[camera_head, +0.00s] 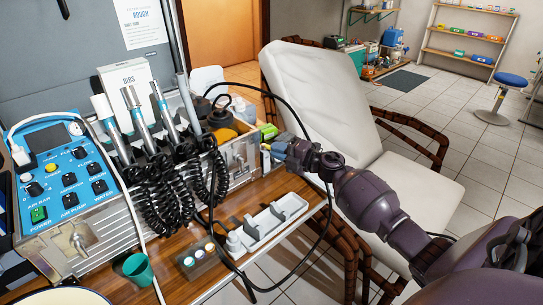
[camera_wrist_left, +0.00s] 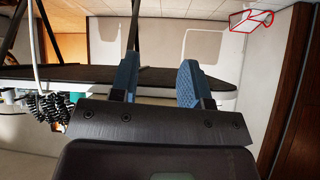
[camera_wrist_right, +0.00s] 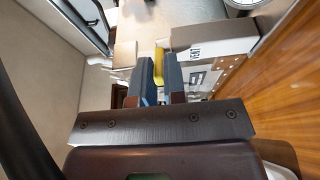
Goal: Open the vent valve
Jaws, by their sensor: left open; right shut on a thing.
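In the right wrist view my right gripper (camera_wrist_right: 159,75) is shut on a yellow handle (camera_wrist_right: 160,61). The handle sits beside a pale panel with a small dark-lettered label (camera_wrist_right: 195,52), which I take to be the vent valve's. In the head view the right gripper (camera_head: 277,149) is at the right end of the metal dental case (camera_head: 240,157); its fingers hide most of the valve there. My left gripper (camera_wrist_left: 158,83) is open and empty in the left wrist view and does not show in the head view.
A blue control panel (camera_head: 68,165) and handpieces with coiled black hoses (camera_head: 165,195) stand left of my right gripper. A black hose (camera_head: 318,130) loops close to it. A white tray (camera_head: 268,222) lies on the wooden table (camera_head: 180,288). A white dental chair (camera_head: 320,95) stands behind.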

